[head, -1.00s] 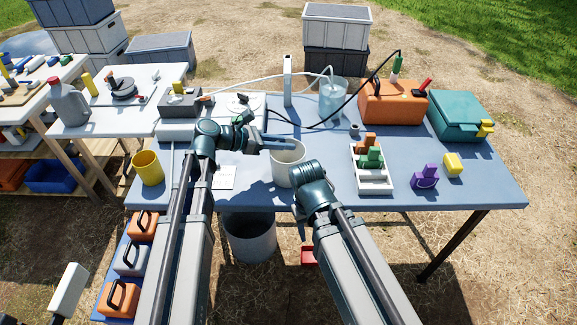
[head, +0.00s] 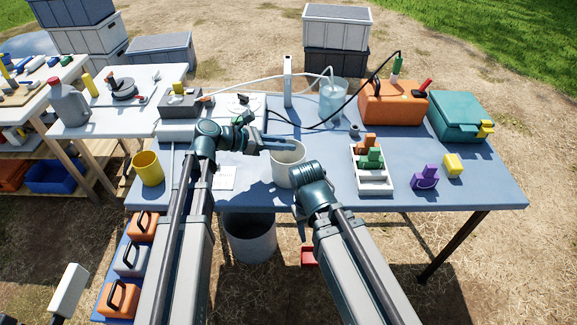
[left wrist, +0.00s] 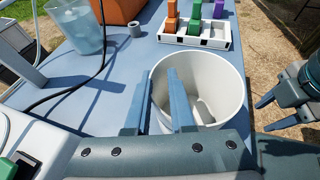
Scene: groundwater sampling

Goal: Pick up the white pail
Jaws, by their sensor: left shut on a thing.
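The white pail (head: 283,174) stands upright near the front middle of the blue table. It also shows in the left wrist view (left wrist: 236,92), open at the top and empty. My left gripper (head: 285,145) is at the pail's rim, shut on its wall. In the left wrist view its fingers (left wrist: 155,100) straddle the wall, one outside and one inside the pail. My right gripper (left wrist: 262,117) is apart from the pail, with its two fingers spread and nothing between them. In the head view its fingers are mostly hidden by its own wrist.
A white rack (head: 374,183) with coloured blocks stands right of the pail. A yellow cup (head: 148,168) is at the left. A grey bin (head: 250,240) stands on the ground below the table's front edge.

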